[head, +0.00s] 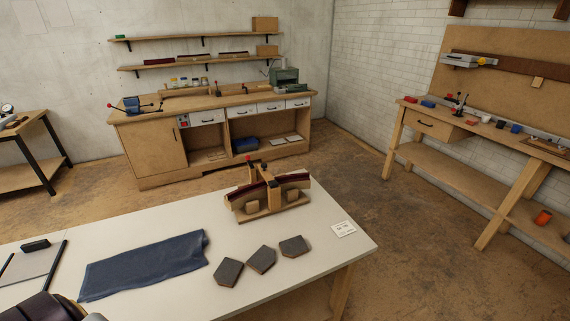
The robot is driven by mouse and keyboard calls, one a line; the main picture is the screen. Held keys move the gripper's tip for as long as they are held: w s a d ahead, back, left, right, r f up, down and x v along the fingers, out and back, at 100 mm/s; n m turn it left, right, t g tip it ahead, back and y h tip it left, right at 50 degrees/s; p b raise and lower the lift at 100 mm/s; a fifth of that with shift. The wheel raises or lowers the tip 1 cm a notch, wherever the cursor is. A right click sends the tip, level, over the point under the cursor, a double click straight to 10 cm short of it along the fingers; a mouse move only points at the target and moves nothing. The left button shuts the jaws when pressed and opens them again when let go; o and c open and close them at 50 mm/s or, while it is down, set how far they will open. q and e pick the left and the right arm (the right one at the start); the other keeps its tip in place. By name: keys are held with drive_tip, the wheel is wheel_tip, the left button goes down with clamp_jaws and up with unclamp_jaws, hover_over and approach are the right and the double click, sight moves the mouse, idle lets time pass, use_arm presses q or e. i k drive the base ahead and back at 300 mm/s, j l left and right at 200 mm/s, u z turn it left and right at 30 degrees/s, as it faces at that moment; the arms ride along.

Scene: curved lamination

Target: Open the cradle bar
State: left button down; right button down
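The wooden cradle (272,213) stands on the white table, near its back edge and right of the middle. Dark red curved strips (294,178) lie along its top. A narrow wooden bar (262,174) crosses over the middle of the cradle from back to front, with a dark piece at its front end. A small red knob (248,158) shows at the back of the cradle. The bar looks lowered across the strips; its latch is too small to tell. Neither gripper is in view; only a dark rounded part, probably of my arm, shows at the bottom left.
On the white table (310,262) lie a blue cloth (146,264), three dark grey pads (262,260), a small white card (343,229) and a framed panel (33,268). Workbenches stand behind and at right.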

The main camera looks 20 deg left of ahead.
sight(270, 179)
drive_tip(key=k+j+z, duration=0.25)
drive_tip(key=j+z, duration=0.15)
drive_tip(key=k+j+z, duration=0.4)
drive_tip(key=i+l, duration=0.05)
drive_tip(key=i, duration=0.05)
